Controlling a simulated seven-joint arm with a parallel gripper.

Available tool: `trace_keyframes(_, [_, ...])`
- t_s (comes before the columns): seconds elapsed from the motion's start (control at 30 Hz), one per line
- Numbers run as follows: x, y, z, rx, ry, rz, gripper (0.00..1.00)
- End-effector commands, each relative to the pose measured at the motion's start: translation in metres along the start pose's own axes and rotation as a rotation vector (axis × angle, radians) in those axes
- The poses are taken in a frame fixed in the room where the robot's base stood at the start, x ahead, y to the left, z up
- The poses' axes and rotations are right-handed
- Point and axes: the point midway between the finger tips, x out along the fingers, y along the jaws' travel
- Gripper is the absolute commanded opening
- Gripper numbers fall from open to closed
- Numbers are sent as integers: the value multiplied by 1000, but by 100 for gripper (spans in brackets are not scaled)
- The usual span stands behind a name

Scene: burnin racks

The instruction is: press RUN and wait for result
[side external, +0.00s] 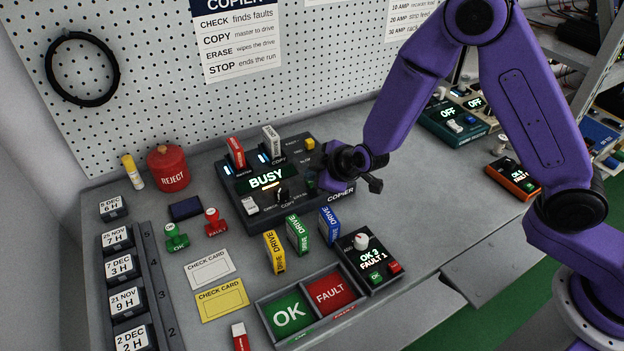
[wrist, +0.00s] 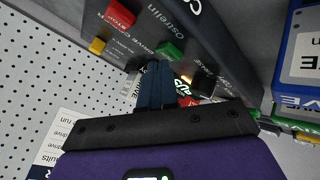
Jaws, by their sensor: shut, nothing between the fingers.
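The copier (side external: 262,208) is a dark box on the bench, and its screen (side external: 266,180) reads BUSY in light letters. A red drive (side external: 236,153) and a white drive (side external: 272,144) stand upright in its top. My gripper (side external: 328,180) is shut and empty at the copier's right end, low over its panel. In the wrist view its dark fingers (wrist: 154,88) point at the panel, close to a green button (wrist: 170,50). A red button (wrist: 120,15) and a yellow button (wrist: 97,46) are farther left. I cannot tell whether the fingertips touch anything, and no RUN label is readable.
Yellow (side external: 274,252), green (side external: 297,233) and blue (side external: 329,227) drives stand in front of the copier. Nearby are the OK tray (side external: 262,312), the FAULT tray (side external: 357,302) and a counter box (side external: 386,262). A red REJECT bin (side external: 167,168) stands left.

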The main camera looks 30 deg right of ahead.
Motion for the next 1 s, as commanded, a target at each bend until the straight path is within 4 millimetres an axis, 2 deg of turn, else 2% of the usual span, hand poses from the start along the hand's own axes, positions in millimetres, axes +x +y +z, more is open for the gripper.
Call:
trace_keyframes(0.47, [1, -1, 1, 1, -1, -1, 0])
trace_keyframes(1.0, [-11, 8, -8, 0, -1, -1, 0])
